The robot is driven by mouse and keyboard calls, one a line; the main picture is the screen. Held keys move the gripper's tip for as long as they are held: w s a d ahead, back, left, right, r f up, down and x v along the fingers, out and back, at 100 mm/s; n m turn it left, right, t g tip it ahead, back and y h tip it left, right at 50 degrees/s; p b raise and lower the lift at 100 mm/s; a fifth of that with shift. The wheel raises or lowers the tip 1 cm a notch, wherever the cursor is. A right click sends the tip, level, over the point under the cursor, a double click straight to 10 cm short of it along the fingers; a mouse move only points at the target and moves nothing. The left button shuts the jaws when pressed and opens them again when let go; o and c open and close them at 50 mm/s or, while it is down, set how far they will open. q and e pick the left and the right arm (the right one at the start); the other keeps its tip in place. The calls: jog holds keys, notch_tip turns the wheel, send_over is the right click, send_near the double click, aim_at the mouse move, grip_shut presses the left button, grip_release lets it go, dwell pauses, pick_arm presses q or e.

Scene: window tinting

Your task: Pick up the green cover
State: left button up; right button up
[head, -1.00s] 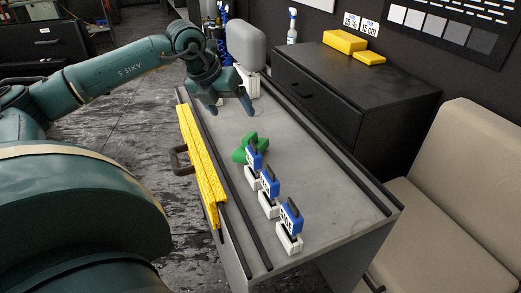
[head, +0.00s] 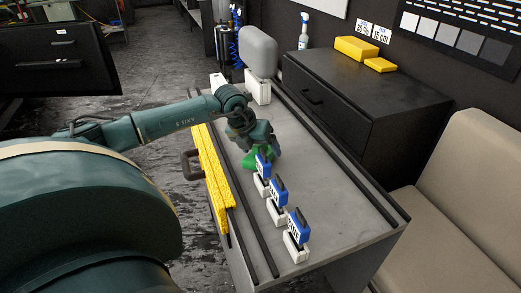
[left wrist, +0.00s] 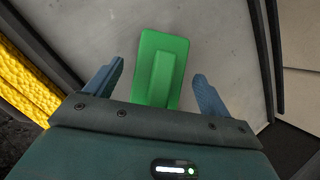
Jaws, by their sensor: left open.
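The green cover (left wrist: 163,68) lies on the grey tabletop, with a raised ridge along its middle. In the left wrist view it sits between the two blue fingers of my left gripper (left wrist: 156,92), which is open, with a gap on each side of the cover. In the head view the green cover (head: 228,165) is partly hidden under my left gripper (head: 262,156). Whether the fingertips are level with the cover or above it is hard to tell. My right gripper is not in view.
Several blue-topped holders in white bases, one of them (head: 297,236), stand in a row just right of the cover. A yellow strip (head: 213,180) runs along the table's left edge. A grey rounded block (head: 258,50) stands at the far end. The tabletop (head: 335,205) is clear on the right.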

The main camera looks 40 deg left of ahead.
pick_arm(q)
jog(key=shift+c, duration=0.2)
jog(key=c, duration=1)
jog(key=shift+c, duration=0.6)
jog(key=shift+r, duration=0.1)
